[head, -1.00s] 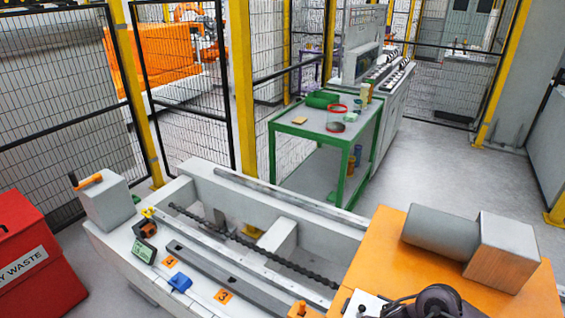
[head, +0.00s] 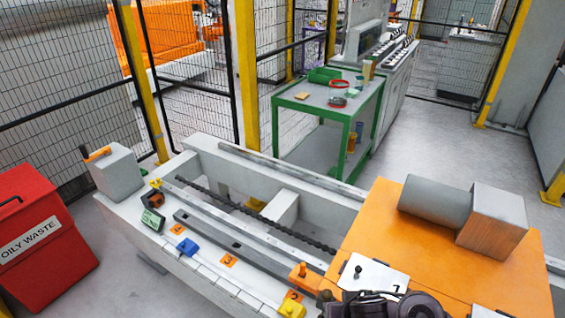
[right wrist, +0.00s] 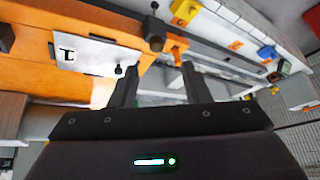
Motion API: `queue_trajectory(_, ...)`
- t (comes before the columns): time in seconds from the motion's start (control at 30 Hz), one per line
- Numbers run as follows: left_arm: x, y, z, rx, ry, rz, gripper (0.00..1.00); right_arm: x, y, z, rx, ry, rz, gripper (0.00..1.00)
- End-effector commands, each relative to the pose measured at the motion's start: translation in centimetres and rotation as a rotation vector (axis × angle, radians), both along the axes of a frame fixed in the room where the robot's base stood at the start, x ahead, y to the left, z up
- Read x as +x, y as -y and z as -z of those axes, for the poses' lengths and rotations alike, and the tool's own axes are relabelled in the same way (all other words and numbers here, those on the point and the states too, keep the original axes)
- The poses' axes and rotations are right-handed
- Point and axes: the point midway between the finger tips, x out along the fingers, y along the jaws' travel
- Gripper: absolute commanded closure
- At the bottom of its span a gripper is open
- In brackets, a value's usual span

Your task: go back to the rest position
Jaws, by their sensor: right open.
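My right gripper (right wrist: 160,72) is open in the right wrist view, with its two dark fingers apart and nothing between them. Beyond the fingers are the orange cabinet (right wrist: 85,20) and the grey rail of the gantry bench. In the head view a dark rounded part of my right arm shows at the bottom edge, in front of the orange cabinet (head: 365,235); its fingers cannot be made out there. My left gripper is in neither view.
The pale bench (head: 205,150) holds a chain, rail, blue block (head: 187,247) and yellow block (head: 291,307). A white plate (head: 372,275) lies on the cabinet. A red bin (head: 40,225) stands left, a green table (head: 290,97) behind. Grey floor is open at right.

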Motion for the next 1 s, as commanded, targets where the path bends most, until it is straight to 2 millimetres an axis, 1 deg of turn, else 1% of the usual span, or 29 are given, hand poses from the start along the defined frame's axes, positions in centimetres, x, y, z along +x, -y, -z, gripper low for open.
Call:
queue_trajectory(0.03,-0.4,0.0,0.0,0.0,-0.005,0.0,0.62,-0.4,-1.1,-0.5,0.011,0.011,-0.019,0.57)
queue_trajectory(0.13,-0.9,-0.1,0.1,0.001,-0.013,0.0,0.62,-1.0,-2.6,-1.9,0.013,0.039,-0.061,0.57)
queue_trajectory(0.2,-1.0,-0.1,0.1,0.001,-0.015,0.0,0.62,-1.6,-3.2,-3.1,0.006,0.053,-0.08,0.57)
queue_trajectory(0.27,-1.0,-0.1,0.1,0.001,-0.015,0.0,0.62,-2.3,-3.0,-4.1,-0.006,0.055,-0.091,0.57)
queue_trajectory(0.3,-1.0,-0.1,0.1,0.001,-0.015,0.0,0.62,-2.8,-2.7,-4.7,-0.019,0.05,-0.095,0.57)
queue_trajectory(0.4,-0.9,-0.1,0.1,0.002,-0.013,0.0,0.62,-4.1,-1.2,-5.5,-0.05,0.02,-0.101,0.57)
queue_trajectory(0.7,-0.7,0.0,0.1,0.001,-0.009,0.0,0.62,-8.0,3.1,-6.0,-0.099,-0.101,-0.112,0.57)
queue_trajectory(0.93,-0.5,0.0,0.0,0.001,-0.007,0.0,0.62,-11.5,5.9,-5.9,-0.109,-0.199,-0.125,0.57)
queue_trajectory(1.0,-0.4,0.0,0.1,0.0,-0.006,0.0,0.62,-10.8,5.8,-4.0,-0.113,-0.207,-0.133,0.57)
